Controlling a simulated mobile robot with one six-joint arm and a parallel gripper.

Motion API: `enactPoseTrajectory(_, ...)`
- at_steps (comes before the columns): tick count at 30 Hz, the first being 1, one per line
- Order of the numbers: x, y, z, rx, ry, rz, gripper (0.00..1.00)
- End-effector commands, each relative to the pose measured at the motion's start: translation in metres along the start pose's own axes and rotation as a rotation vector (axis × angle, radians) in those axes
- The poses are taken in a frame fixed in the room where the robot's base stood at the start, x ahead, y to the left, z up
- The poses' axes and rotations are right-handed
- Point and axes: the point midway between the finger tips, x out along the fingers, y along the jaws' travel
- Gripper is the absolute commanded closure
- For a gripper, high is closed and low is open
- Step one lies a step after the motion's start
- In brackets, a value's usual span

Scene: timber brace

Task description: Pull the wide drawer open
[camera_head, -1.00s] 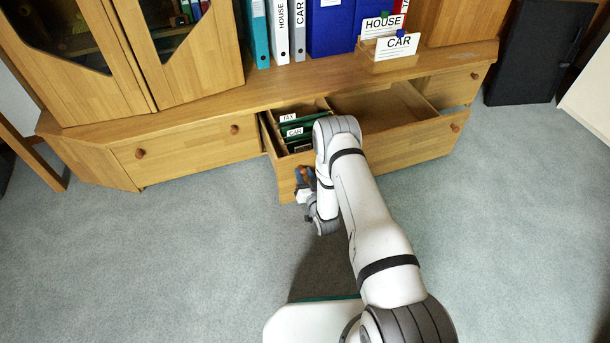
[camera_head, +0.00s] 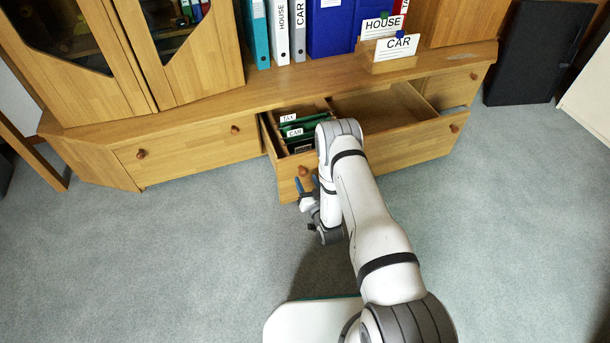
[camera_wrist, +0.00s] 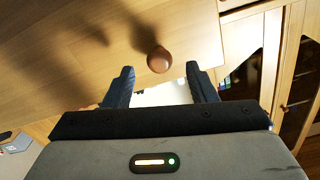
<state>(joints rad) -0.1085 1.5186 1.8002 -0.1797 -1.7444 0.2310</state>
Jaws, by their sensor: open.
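The wide drawer (camera_head: 408,143) is pulled out from the low wooden cabinet. Green hanging files (camera_head: 299,130) with labels such as TAX and CAR stand in its left part, and the right part looks empty. The drawer's left round knob (camera_head: 303,170) shows just beyond my gripper (camera_head: 307,187); its right knob (camera_head: 455,128) is free. In the wrist view the drawer front (camera_wrist: 60,70) fills the upper left. The knob (camera_wrist: 159,60) lies just ahead of and between the fingertips of my gripper (camera_wrist: 160,75), with gaps on both sides. My gripper is open and empty. My arm hides part of the drawer front.
A closed drawer (camera_head: 190,155) is at the left. On the cabinet top stand binders (camera_head: 297,30) and a wooden card holder (camera_head: 388,62) with HOUSE and CAR cards. A dark case (camera_head: 530,55) stands at the right. The carpet (camera_head: 510,230) in front is clear.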

Motion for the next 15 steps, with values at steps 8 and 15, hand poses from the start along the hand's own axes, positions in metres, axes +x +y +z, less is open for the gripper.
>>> enactPoseTrajectory(8,-0.04,0.0,-0.001,0.0,-0.002,0.002,0.48)
enactPoseTrajectory(15,-0.045,0.001,0.0,0.0,0.0,0.001,0.48)
